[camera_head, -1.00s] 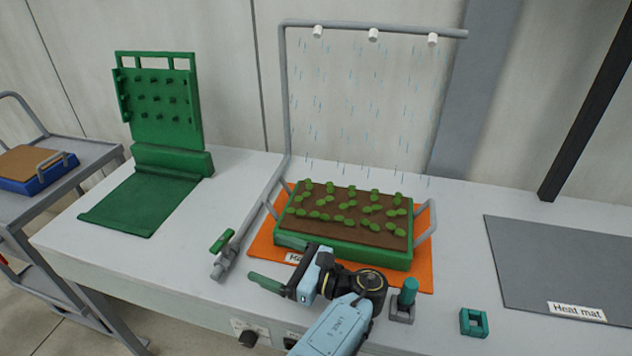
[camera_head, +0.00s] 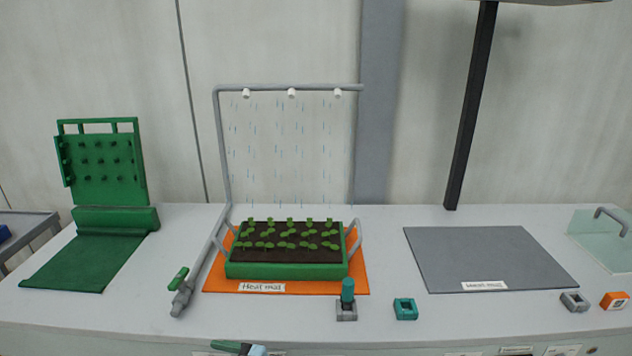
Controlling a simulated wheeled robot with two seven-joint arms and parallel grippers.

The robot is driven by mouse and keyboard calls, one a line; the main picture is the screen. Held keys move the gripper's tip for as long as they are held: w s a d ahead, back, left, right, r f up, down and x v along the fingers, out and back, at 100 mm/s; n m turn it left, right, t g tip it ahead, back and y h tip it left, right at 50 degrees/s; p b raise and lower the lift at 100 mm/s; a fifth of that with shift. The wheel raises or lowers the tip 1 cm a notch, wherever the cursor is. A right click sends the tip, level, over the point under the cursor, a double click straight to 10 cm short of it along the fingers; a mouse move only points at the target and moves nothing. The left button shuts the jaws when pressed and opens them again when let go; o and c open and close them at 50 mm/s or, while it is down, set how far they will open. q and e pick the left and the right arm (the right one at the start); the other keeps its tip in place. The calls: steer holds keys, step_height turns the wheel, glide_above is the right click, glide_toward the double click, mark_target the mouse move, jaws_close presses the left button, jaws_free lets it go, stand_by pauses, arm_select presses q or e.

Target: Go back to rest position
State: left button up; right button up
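One gripper (camera_head: 232,346), which I take to be my left, shows at the bottom edge, left of centre. Its dark green fingertip part points left, and a light blue arm part is beside it. Most of it is cut off, so I cannot tell whether it is open or shut. It is apart from the valve with the green handle (camera_head: 178,278) on the grey pipe. My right gripper is not in view. The green tray (camera_head: 285,270) of seedlings stands on the orange heat mat (camera_head: 215,283). Blue streaks fall from the white nozzles (camera_head: 291,93) above it.
A grey socket with a teal peg (camera_head: 347,292) and a teal block (camera_head: 405,309) stand near the front. A grey mat (camera_head: 490,258) lies bare at right. A green pegged stand (camera_head: 105,168) is at left. A clear handled cover (camera_head: 600,240) is at far right.

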arm_select(q)
steer(key=s+a+f+n+g+h, duration=0.1)
steer(key=s+f+h, duration=0.2)
steer(key=s+f, duration=0.5)
steer(key=s+a+f+n+g+h, duration=0.1)
steer(key=s+f+n+h, duration=0.2)
steer(key=f, duration=0.9)
steer(key=s+a+f+h, duration=0.1)
steer(key=s+f+h, duration=0.2)
steer(key=s+f, duration=0.55)
steer(key=s+a+f+n+h, duration=0.1)
steer(key=s+f+n+h, duration=0.1)
steer(key=s, duration=0.5)
steer(key=s+a+f+n+h, duration=0.1)
steer(key=s+f+n+h, duration=0.1)
steer(key=s+f+n, duration=0.2)
steer(key=s+a+f+n+g+h, duration=0.1)
steer(key=s+f+n, duration=0.3)
steer(key=s+n, duration=0.4)
steer(key=s+a+h, duration=0.1)
steer(key=s, duration=0.2)
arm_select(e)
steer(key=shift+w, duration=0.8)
arm_select(q)
steer(key=shift+s+d, duration=0.1)
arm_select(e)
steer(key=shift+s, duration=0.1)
